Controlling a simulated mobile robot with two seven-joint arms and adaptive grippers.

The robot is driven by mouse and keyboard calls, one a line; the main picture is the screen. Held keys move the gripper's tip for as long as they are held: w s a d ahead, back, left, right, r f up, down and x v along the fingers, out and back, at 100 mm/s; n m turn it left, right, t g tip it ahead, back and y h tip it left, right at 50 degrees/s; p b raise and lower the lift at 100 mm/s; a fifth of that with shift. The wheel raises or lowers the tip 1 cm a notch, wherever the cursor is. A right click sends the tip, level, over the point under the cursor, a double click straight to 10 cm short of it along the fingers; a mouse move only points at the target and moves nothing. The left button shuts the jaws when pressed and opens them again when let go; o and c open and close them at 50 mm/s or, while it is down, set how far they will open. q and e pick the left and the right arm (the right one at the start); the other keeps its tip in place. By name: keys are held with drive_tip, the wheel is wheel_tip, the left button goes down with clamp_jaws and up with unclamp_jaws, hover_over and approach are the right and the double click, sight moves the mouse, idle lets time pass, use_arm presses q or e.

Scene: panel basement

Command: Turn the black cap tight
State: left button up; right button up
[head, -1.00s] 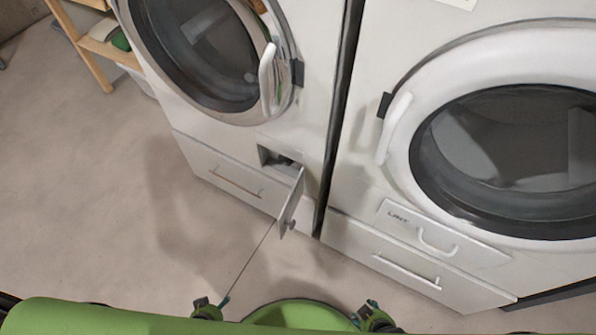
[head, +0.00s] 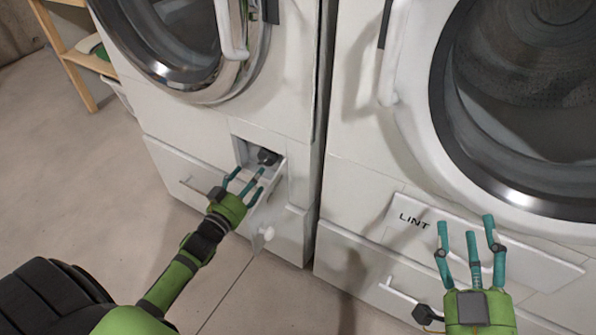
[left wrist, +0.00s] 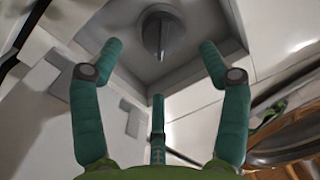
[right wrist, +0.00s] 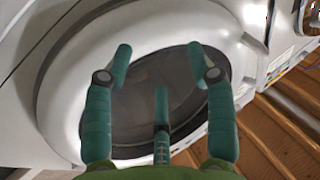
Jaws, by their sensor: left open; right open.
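The black cap (head: 267,157) sits inside a small open recess low on the left machine. In the left wrist view the cap (left wrist: 161,33) is a dark round knob with a raised grip bar across it, between and beyond my fingertips. My left gripper (head: 246,181) is open at the mouth of the recess, short of the cap and not touching it; its fingers also show in the left wrist view (left wrist: 157,75). My right gripper (head: 468,240) is open and empty in front of the right machine's lint panel (head: 428,222).
The recess's small hinged door (head: 268,205) hangs open right beside my left gripper. The left machine's drawer handle (head: 190,190) is to the left. The right machine's round door (head: 420,150) is above my right gripper. The floor (head: 100,190) at left is clear.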

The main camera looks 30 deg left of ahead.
sight(263, 163)
use_arm(q)
drive_tip(key=w+b, duration=0.1)
drive_tip(key=w, duration=0.2)
drive_tip(key=shift+a, duration=0.1)
drive_tip(key=w+b, duration=0.1)
drive_tip(key=w, duration=0.2)
drive_tip(key=shift+w, duration=0.45)
use_arm(e)
drive_tip(key=s+a+r+n+t+y, duration=0.1)
drive_tip(key=s+r+t+y, duration=0.4)
drive_tip(key=r, duration=0.5)
drive_tip(key=s+n+y, duration=0.1)
drive_tip(key=s, duration=0.1)
drive_tip(key=shift+s+a+r+n+t+y, duration=0.3)
drive_tip(key=shift+r+n+t, duration=0.1)
use_arm(q)
drive_tip(key=shift+c, duration=0.5)
drive_tip(key=c, duration=1.1)
